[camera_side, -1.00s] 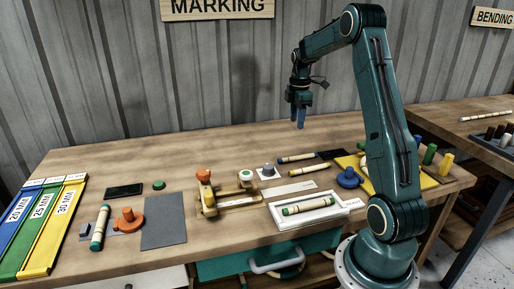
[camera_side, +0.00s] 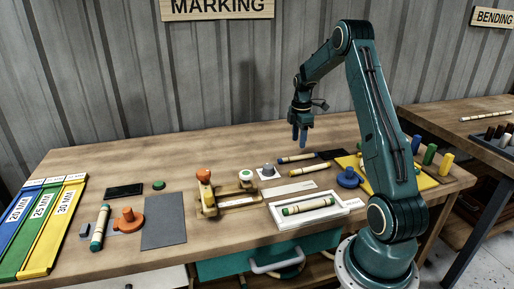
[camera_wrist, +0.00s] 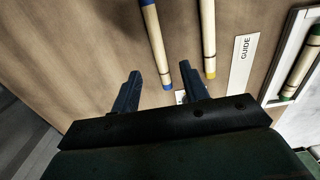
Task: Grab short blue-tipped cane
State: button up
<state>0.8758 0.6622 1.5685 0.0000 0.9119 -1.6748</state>
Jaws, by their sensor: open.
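The blue-tipped cane (camera_side: 296,158) lies on the bench below and just in front of my gripper (camera_side: 300,142). In the wrist view the cane (camera_wrist: 155,42) runs up the picture between my two fingertips (camera_wrist: 160,72), with a blue tip at its near end. Its far end reaches the top edge of the picture. My gripper is open and empty, pointing down, with the fingers above the bench and apart from the cane.
A yellow-tipped cane (camera_wrist: 208,38) lies close to the right of the blue-tipped one in the wrist view. Beyond it are a white guide strip (camera_wrist: 241,62) and a white tray (camera_side: 272,211) holding a green-tipped cane (camera_side: 308,206). The bench behind is clear.

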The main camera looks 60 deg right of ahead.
jog(key=shift+f, duration=0.9)
jog(key=shift+s+d+f, duration=0.1)
jog(key=shift+f, duration=1.2)
jog(key=shift+d+f, duration=0.1)
jog(key=shift+f, duration=1.15)
grip_shut()
jog(key=shift+r, duration=0.15)
notch_tip(320, 180, up, 20)
